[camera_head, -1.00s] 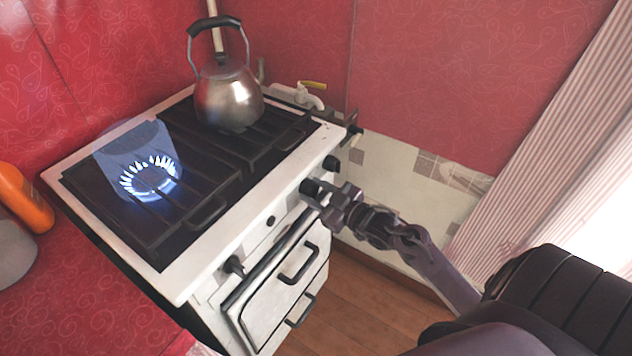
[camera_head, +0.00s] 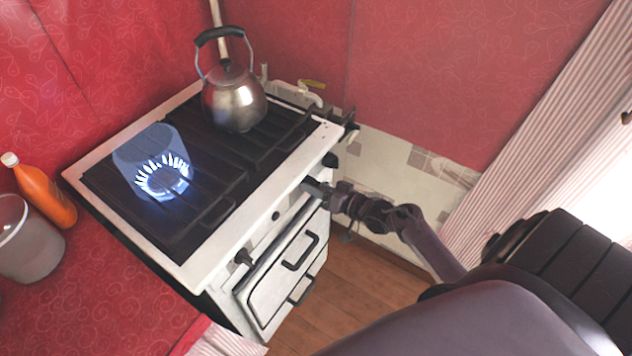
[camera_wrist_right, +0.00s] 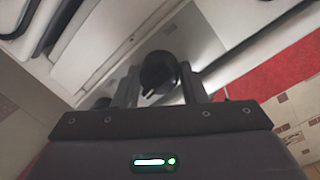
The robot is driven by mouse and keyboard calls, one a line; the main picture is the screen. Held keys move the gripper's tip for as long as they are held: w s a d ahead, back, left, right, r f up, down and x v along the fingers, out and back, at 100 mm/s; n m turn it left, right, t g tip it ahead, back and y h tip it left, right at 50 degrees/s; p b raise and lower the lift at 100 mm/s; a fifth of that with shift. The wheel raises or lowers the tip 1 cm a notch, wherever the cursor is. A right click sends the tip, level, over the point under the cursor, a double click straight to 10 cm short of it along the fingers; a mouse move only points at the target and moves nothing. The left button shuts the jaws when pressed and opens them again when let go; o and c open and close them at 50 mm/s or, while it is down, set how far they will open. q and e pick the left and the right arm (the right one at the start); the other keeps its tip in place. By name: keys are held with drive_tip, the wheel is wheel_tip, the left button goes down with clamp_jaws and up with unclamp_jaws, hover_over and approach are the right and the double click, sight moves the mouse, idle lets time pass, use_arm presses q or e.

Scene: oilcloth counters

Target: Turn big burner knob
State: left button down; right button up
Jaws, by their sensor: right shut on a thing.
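The white stove (camera_head: 245,222) stands against the red wall, with black knobs along its front panel. My right gripper (camera_head: 312,187) is at the front panel, toward its right end. In the right wrist view, a round black knob (camera_wrist_right: 160,72) sits between the two fingers of my right gripper (camera_wrist_right: 160,88), which is shut on it. In the head view the gripper hides most of this knob. Another black knob (camera_head: 243,257) is further left on the panel. A burner (camera_head: 162,177) at the left of the hob has a blue flame. My left gripper is not in view.
A metal kettle (camera_head: 234,100) stands on the back right of the hob. An orange bottle (camera_head: 45,196) and a grey pot (camera_head: 30,245) are on the red counter (camera_head: 110,300) at left. Oven handles (camera_head: 300,252) stick out below the panel. Wooden floor (camera_head: 350,290) is clear.

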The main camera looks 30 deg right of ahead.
drive_tip(key=m+p, duration=0.1)
drive_tip(key=m, duration=0.1)
drive_tip(key=shift+r+m, duration=0.15)
drive_tip(key=shift+m, duration=0.15)
drive_tip(key=shift+m+y+p, duration=0.5)
drive_tip(key=shift+m+p, duration=0.1)
drive_tip(key=shift+m, duration=0.6)
drive_tip(key=m+p, duration=0.1)
drive_tip(key=m, duration=0.3)
drive_tip(key=shift+d+y, duration=0.1)
drive_tip(key=shift+y, duration=0.3)
drive_tip(key=shift+m, duration=0.4)
drive_tip(key=o, duration=0.9)
drive_tip(key=shift+o, duration=0.5)
drive_tip(key=shift+w, duration=0.1)
